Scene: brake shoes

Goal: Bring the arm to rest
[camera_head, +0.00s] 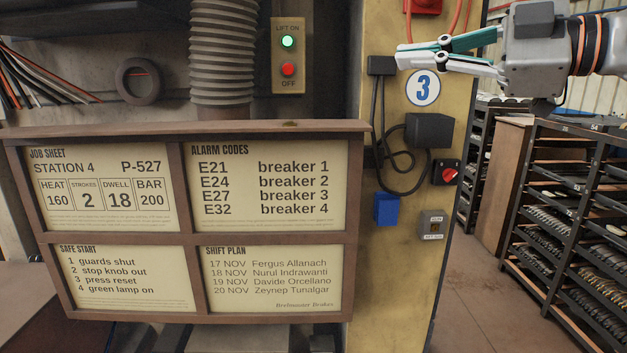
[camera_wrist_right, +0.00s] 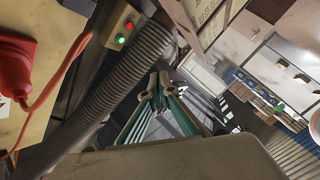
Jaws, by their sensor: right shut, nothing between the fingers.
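My right gripper (camera_head: 405,56) is at the upper right of the head view, its fingers pointing left in front of the yellow post. Its green and white fingers are closed together with nothing between them. My right arm comes in from the right edge of the head view. My left gripper is in neither view.
A framed notice board (camera_head: 182,230) fills the lower left. A ribbed hose (camera_head: 222,50) and a lift switch box (camera_head: 289,56) are behind it. The yellow post (camera_head: 395,270) carries cables, a black box (camera_head: 430,130) and a red knob (camera_head: 449,174). Racks (camera_head: 575,200) stand right, beyond open floor.

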